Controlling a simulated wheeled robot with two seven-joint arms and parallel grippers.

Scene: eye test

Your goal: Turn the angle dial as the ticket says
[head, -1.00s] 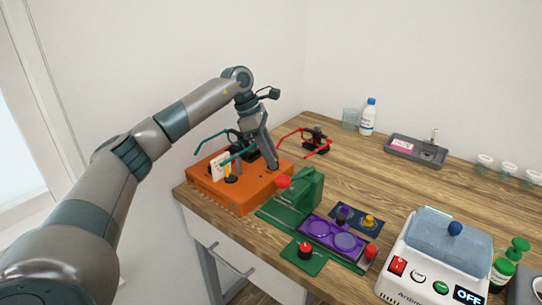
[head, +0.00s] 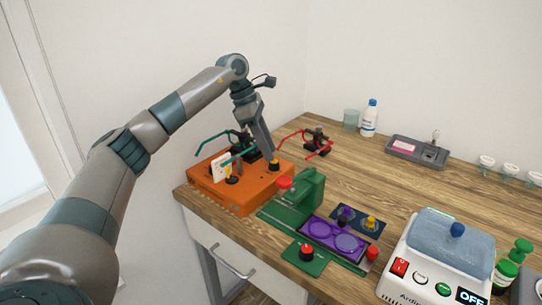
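An orange box (head: 240,197) stands at the table's left corner. A small white ticket (head: 217,170) stands upright on it; its writing is too small to read. I cannot tell which is the angle dial. My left gripper (head: 270,154) points down just above the right-hand knob. Its fingers look narrow from this side, so their opening and any contact are unclear. My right gripper is out of view.
Teal-armed glasses frames (head: 212,145) are at the box; red ones (head: 290,135) are behind it. A green device (head: 304,190) and a purple tray (head: 333,236) are close on the right. A white machine (head: 425,262) reads OFF. The back middle of the table is clear.

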